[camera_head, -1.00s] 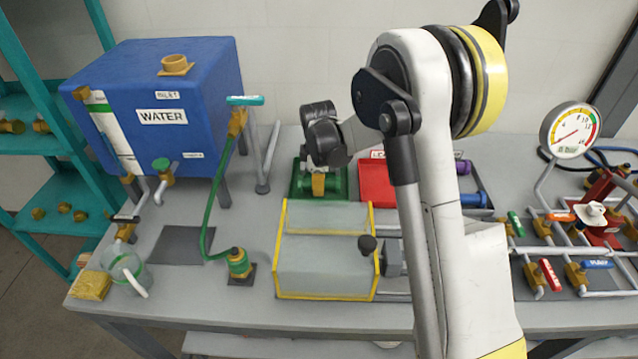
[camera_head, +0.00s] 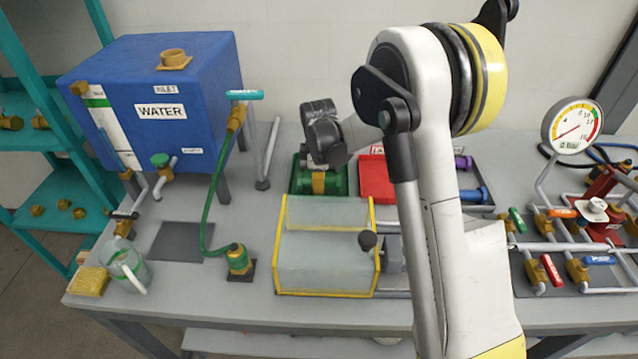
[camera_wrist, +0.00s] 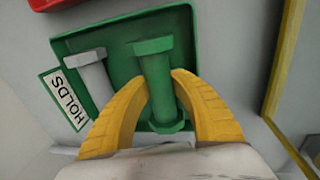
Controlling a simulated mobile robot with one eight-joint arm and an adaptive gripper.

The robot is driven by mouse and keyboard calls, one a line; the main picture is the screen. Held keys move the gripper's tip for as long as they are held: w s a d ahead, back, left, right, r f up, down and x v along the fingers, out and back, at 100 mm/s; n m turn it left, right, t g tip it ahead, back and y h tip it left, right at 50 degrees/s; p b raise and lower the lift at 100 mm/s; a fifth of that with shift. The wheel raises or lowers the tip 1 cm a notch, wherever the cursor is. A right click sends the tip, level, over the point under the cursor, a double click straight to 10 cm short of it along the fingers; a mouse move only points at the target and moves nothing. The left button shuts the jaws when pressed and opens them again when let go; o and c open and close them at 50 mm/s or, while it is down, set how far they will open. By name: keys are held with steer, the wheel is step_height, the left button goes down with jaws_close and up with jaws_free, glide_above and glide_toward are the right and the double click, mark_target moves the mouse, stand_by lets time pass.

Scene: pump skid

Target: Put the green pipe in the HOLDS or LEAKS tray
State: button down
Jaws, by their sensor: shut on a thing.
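The green pipe (camera_wrist: 157,85), with a wider flange at each end, is between the yellow fingers of my gripper (camera_wrist: 161,82) in the wrist view. My gripper is shut on it. The pipe is over or inside the green HOLDS tray (camera_wrist: 110,38); I cannot tell whether it touches the floor. A grey pipe (camera_wrist: 93,80) lies beside it on the left. The HOLDS label (camera_wrist: 65,98) is at the tray's left edge. In the head view the green tray (camera_head: 341,187) is behind the clear box, with my gripper (camera_head: 318,184) above it. The red tray (camera_head: 376,182) is to its right.
A clear box with yellow edges (camera_head: 325,262) stands in front of the green tray. A blue pipe (camera_head: 473,195) and a purple pipe (camera_head: 463,163) lie right of the red tray. The blue water tank (camera_head: 160,100) is at left, and valves and a gauge (camera_head: 571,126) at right.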

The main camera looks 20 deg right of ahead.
steer(key=c, duration=1.1)
jaws_free()
steer(key=shift+r, duration=0.1)
steer(key=s+r+m+t, duration=0.1)
steer(key=s+r+m, duration=0.1)
steer(key=s+r, duration=0.5)
steer(key=s+r+m, duration=0.2)
steer(key=s+r, duration=0.1)
steer(key=r, duration=0.8)
steer(key=s+m+t, duration=0.1)
steer(key=s+m, duration=0.2)
steer(key=s, duration=0.3)
steer(key=s+m+t, duration=0.1)
steer(key=s+m, duration=0.2)
steer(key=s, duration=0.4)
steer(key=s+m+t, duration=0.2)
steer(key=s+m, duration=0.2)
steer(key=s, duration=0.2)
steer(key=shift+s+r+y, duration=0.25)
steer(key=shift+r+y, duration=0.05)
steer(key=shift+r, duration=0.1)
steer(key=shift+s+f, duration=0.15)
